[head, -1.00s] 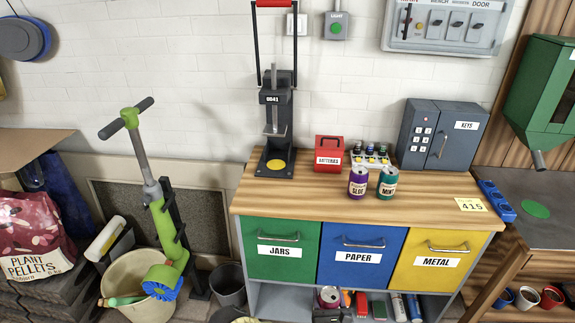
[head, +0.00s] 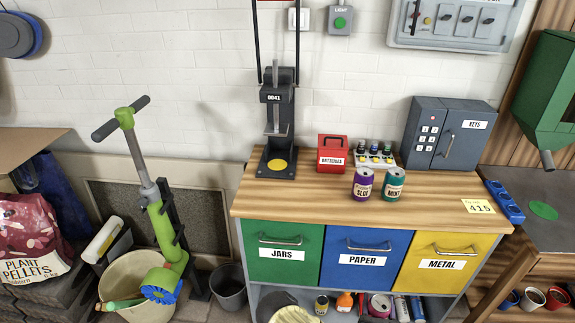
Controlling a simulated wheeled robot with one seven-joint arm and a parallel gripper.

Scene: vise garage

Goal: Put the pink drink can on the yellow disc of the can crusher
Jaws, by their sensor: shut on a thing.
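The pink drink can (head: 380,305) shows at the bottom edge of the head view, in front of the lower shelf, with its round top towards me. Its lower part is cut off by the frame. I cannot make out my gripper; the bottom edge of the picture hides the area below the can. The can crusher (head: 278,120) is a dark upright press at the back left of the wooden bench. Its yellow disc (head: 277,166) lies flat on the base, bare, under the raised ram.
A purple can (head: 362,184) and a teal can (head: 393,184) stand on the bench (head: 320,204), right of a red batteries box (head: 333,154). A key safe (head: 447,132) stands at the right. Green, blue and yellow drawers lie below. Bench space before the crusher is clear.

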